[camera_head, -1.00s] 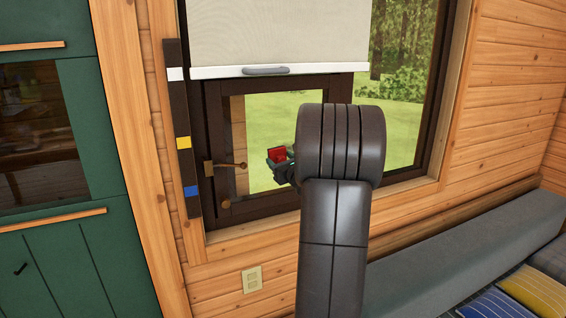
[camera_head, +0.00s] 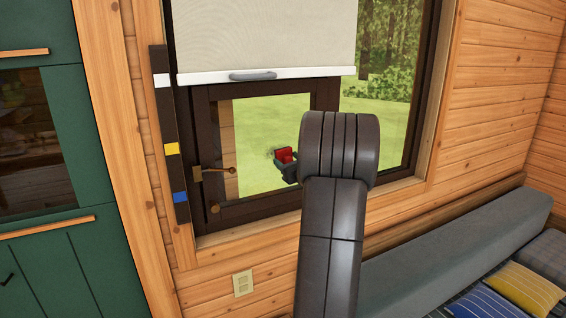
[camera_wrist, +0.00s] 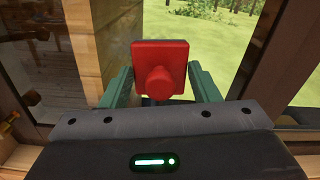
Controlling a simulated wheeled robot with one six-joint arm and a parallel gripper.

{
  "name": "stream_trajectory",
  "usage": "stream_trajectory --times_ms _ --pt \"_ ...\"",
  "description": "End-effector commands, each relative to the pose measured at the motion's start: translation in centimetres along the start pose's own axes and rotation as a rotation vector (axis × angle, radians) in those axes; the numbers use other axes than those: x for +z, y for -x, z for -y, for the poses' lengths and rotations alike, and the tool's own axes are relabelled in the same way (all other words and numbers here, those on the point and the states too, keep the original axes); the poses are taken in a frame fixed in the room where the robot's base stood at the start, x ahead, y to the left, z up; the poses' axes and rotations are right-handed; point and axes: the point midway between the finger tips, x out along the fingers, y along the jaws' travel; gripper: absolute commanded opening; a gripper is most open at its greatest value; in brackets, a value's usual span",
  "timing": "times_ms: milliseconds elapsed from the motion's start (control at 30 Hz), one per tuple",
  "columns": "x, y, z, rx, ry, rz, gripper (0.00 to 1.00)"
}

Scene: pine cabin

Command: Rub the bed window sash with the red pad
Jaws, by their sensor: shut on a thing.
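The window sash (camera_head: 262,206) is a dark brown frame around a glass pane, below a half-lowered blind. It has a brass-coloured handle (camera_head: 222,171) on its left side. The red pad (camera_head: 285,154) is a square with a round knob, and it fills the upper middle of the wrist view (camera_wrist: 160,70). My gripper (camera_head: 283,165) is shut on the red pad, with a green finger on each side of it in the wrist view (camera_wrist: 156,92). The pad shows in front of the pane; I cannot tell whether it touches anything. My arm hides the sash's right side.
A cream blind (camera_head: 265,35) with a white bar and grey handle hangs over the upper window. A dark strip with coloured squares (camera_head: 171,135) is left of the window. A green cabinet (camera_head: 50,260) stands at the left. A grey bench with cushions (camera_head: 455,245) lies at the lower right.

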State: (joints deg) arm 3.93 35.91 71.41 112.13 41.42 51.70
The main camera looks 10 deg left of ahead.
Motion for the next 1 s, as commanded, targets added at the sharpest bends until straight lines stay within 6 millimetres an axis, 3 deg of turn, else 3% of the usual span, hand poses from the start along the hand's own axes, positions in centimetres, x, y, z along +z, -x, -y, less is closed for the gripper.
stream_trajectory --times_ms 633,1000 --pt "-0.6 0.1 3.9 0.000 0.000 0.001 0.37" --pt "-0.7 -0.2 3.0 0.002 0.000 0.002 0.37"
